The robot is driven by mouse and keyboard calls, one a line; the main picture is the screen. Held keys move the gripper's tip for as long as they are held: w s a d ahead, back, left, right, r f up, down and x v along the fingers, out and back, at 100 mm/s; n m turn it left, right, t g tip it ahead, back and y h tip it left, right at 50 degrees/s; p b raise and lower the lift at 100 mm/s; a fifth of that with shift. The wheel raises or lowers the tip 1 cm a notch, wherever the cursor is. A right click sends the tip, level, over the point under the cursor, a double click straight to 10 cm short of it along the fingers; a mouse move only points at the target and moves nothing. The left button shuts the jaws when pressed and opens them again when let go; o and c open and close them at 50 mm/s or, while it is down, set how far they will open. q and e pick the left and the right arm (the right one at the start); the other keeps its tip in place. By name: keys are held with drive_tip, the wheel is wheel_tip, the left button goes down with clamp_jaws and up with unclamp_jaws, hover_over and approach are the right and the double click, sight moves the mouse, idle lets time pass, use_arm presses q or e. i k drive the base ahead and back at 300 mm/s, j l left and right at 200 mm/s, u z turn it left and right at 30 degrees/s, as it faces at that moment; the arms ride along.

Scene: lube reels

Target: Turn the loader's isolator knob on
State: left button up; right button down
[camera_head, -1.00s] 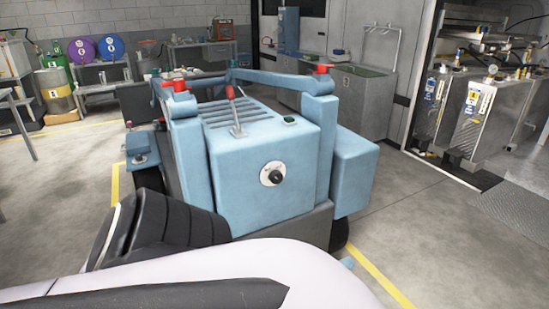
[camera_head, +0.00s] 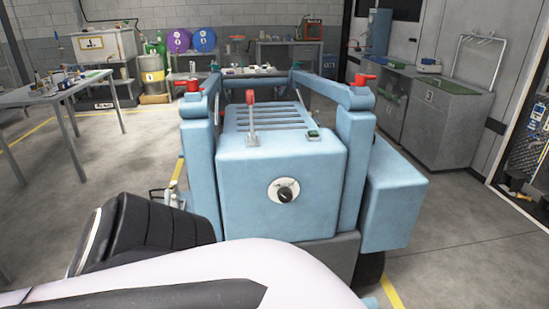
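The blue loader (camera_head: 280,170) stands straight ahead in the head view, with its rear panel facing me. The isolator knob (camera_head: 285,196) is a black knob on a round pale plate (camera_head: 275,185) in the middle of that panel. The knob looks tilted on its plate; its markings are too small to read. Neither of my grippers shows in the view.
A blue side box (camera_head: 394,205) juts out at the loader's right. A work table (camera_head: 60,92) stands at the left, and a grey cabinet (camera_head: 432,125) at the back right. Floor right of the loader is clear.

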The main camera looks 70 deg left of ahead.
sight(285, 194)
drive_tip(key=i+u, duration=0.2)
drive_tip(key=u, duration=0.15)
drive_tip(key=i+l+u, duration=0.1)
drive_tip(key=u, duration=0.25)
drive_tip(key=i+l+u, duration=0.15)
drive_tip(key=u, duration=0.2)
drive_tip(key=i, duration=0.05)
